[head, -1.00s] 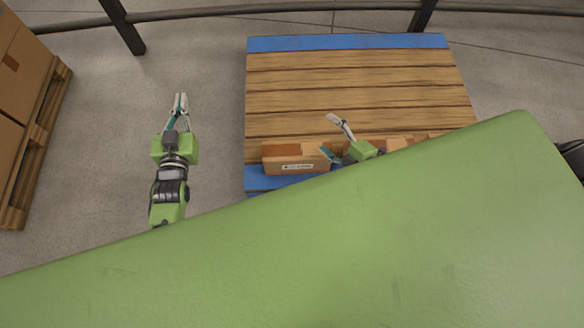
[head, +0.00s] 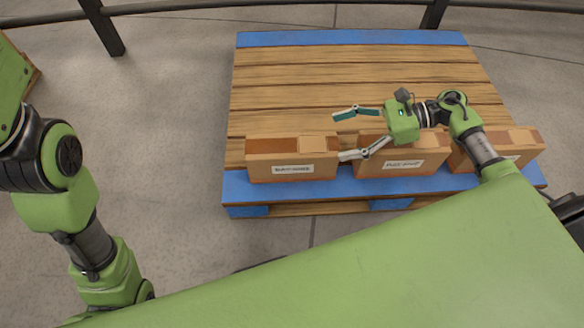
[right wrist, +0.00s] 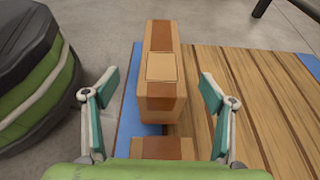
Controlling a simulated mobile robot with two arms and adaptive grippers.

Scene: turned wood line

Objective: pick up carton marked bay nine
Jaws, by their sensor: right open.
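Three brown cartons stand in a row on the blue front edge of a wooden pallet: a left carton (head: 264,172), a middle carton (head: 375,171) and a right carton (head: 526,143). Each has a white label on its front, too small to read surely. My right gripper (head: 342,135) is open and empty, pointing left over the gap between the left and middle cartons. In the right wrist view its open fingers (right wrist: 157,78) frame a carton (right wrist: 160,104) ahead, apart from it. My left gripper is out of view; only its arm shows.
The slatted pallet (head: 330,85) is bare behind the cartons. A dark railing (head: 190,8) runs along the back. Grey floor (head: 170,150) is free left of the pallet. My green body covers the foreground and my right arm hides part of the right carton.

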